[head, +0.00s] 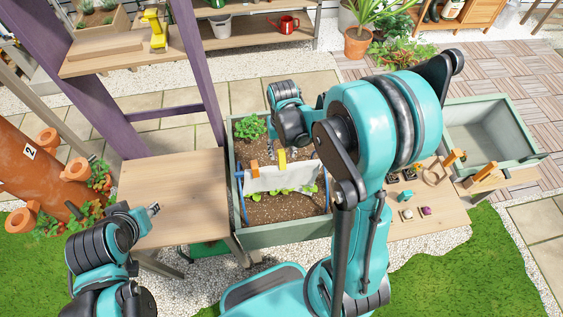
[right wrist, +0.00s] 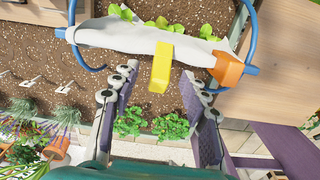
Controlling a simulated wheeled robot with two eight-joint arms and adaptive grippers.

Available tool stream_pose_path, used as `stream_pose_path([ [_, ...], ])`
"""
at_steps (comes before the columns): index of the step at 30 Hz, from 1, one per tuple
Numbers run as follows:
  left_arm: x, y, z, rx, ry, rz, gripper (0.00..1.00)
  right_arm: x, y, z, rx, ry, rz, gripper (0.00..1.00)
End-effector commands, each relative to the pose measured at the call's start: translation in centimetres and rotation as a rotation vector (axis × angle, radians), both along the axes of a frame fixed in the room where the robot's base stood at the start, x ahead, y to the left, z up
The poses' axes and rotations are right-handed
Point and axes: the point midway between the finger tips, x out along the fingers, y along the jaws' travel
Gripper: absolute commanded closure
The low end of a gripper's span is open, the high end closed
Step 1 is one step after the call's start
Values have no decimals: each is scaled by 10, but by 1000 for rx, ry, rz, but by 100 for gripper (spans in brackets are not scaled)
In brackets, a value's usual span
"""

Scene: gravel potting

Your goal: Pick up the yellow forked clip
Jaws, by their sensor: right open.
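The yellow forked clip (head: 282,159) sits on the upper edge of a white cloth (head: 262,181) draped over blue hoops in the planter. In the right wrist view the yellow clip (right wrist: 161,68) hangs over the cloth edge (right wrist: 130,33), between the fingertip ends of my right gripper (right wrist: 159,77). That gripper is open, with clear gaps on both sides of the clip. In the head view my right gripper (head: 276,150) is over the planter, partly hidden by its own arm. My left gripper (head: 151,209) is beside the wooden table at left; its jaw opening is unclear.
An orange clip (right wrist: 228,70) holds the cloth close to the right finger in the wrist view, by a blue hoop (right wrist: 245,35). Leafy plants (right wrist: 170,126) grow below. A wooden table (head: 175,200) stands left of the planter (head: 275,237); a grey tub (head: 530,150) is at right.

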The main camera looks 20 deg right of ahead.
Motion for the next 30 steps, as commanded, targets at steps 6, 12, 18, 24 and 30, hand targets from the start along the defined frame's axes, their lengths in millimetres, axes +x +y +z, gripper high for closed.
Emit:
stream_pose_path([
  [6,0,0,-10,0,0,0,66,-1,2,-30,0,-1,0,55],
  [12,0,0,-10,0,0,0,66,-1,2,-32,0,-1,0,55],
  [18,0,0,-9,0,0,0,66,-1,2,-32,0,-1,1,89],
  [24,0,0,-10,0,0,0,66,-1,2,-32,0,-1,1,100],
  [30,0,0,-9,0,0,0,66,-1,2,-31,0,-1,1,100],
])
